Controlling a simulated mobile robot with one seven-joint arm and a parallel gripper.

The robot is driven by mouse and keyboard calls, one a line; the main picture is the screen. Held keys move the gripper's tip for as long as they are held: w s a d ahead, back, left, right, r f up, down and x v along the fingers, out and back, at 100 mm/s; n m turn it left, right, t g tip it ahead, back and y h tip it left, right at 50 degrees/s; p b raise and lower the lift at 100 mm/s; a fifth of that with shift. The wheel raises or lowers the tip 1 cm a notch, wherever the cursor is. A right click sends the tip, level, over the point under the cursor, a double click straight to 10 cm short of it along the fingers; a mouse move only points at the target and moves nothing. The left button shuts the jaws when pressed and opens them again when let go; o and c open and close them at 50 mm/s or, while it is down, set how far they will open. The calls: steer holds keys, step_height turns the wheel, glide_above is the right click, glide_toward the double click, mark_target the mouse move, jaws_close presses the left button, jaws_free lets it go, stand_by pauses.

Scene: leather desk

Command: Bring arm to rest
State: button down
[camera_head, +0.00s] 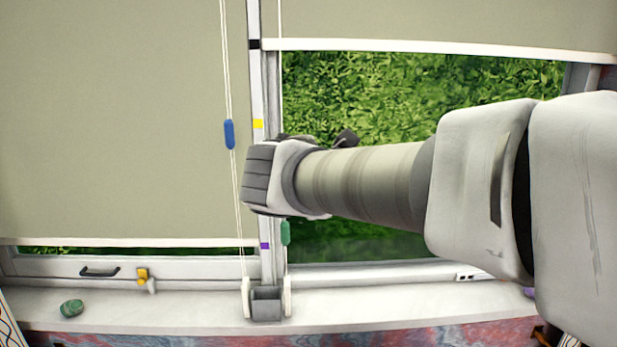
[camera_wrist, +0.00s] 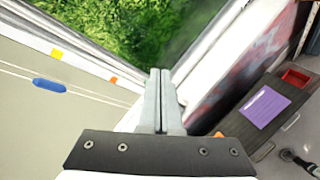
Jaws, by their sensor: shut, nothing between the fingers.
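My gripper (camera_wrist: 160,76) shows in the wrist view with its two grey fingers together and nothing between them. In the head view my arm reaches in from the right across the window, and its fingers are hidden behind the wrist. A blue cord pull (camera_head: 229,134) hangs just left of my wrist in the head view; it also shows at the left of the wrist view (camera_wrist: 48,84). A green cord pull (camera_head: 285,232) hangs just below my wrist in the head view.
The left blind (camera_head: 110,120) is low; the right blind's bar (camera_head: 440,47) is high. The white sill (camera_head: 190,309) bears a green stone (camera_head: 72,308) and a grey cord holder (camera_head: 266,303). The wrist view shows a purple sheet (camera_wrist: 265,107) and a red tray (camera_wrist: 296,77) at right.

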steer(key=s+d+f+m+g, duration=0.3)
steer(key=s+d+f+m, duration=0.2)
steer(key=s+d+m, duration=0.25)
steer(key=s+d+f+m+g, duration=0.35)
steer(key=s+d+m, duration=0.25)
steer(key=s+m, duration=0.3)
steer(key=s+f+m+y, duration=0.3)
steer(key=s+f+m, duration=0.2)
steer(key=s+m, duration=0.2)
steer(key=shift+s+a, duration=0.2)
steer(key=shift+a, duration=0.2)
steer(key=shift+a+f, duration=0.1)
steer(key=shift+a, duration=0.05)
